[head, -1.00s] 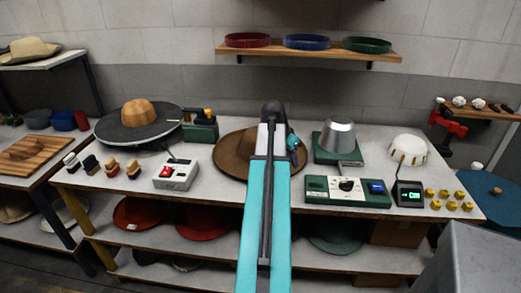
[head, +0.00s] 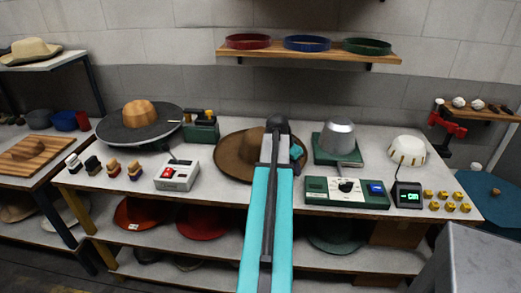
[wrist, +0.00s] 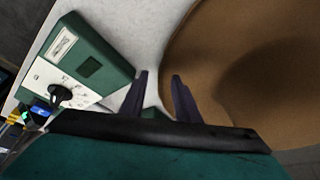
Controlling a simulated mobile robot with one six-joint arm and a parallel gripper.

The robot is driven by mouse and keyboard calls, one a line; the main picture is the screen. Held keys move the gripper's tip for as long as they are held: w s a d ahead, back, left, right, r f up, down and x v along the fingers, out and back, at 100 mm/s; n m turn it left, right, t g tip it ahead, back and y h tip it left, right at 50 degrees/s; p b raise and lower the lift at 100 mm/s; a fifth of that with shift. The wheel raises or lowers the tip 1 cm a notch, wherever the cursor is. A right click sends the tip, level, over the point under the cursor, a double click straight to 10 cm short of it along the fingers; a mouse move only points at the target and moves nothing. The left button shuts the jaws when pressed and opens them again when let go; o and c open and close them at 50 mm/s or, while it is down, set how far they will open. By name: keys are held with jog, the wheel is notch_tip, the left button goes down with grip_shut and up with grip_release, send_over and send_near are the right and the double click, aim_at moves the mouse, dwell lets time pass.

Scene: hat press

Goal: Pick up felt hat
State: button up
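The brown felt hat (head: 233,155) lies on the workbench near the middle, partly hidden behind my arm in the head view. In the wrist view its wide brim (wrist: 215,85) fills the right side. My gripper (wrist: 158,75) is open and empty, its two dark fingers apart. The left finger shows over the pale bench top and the right finger over the brim, with the brim's edge between them. I cannot tell whether either finger touches the hat. In the head view the fingers are hidden behind my arm.
A green control box (head: 346,192) stands right of the hat, close to my gripper in the wrist view (wrist: 90,62). A metal hat form (head: 339,138) on a green base is behind it. A white-and-grey box with a red switch (head: 177,175) stands to the left.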

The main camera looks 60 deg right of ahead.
jog(key=shift+d+f, duration=0.1)
jog(key=shift+f, duration=0.3)
grip_shut()
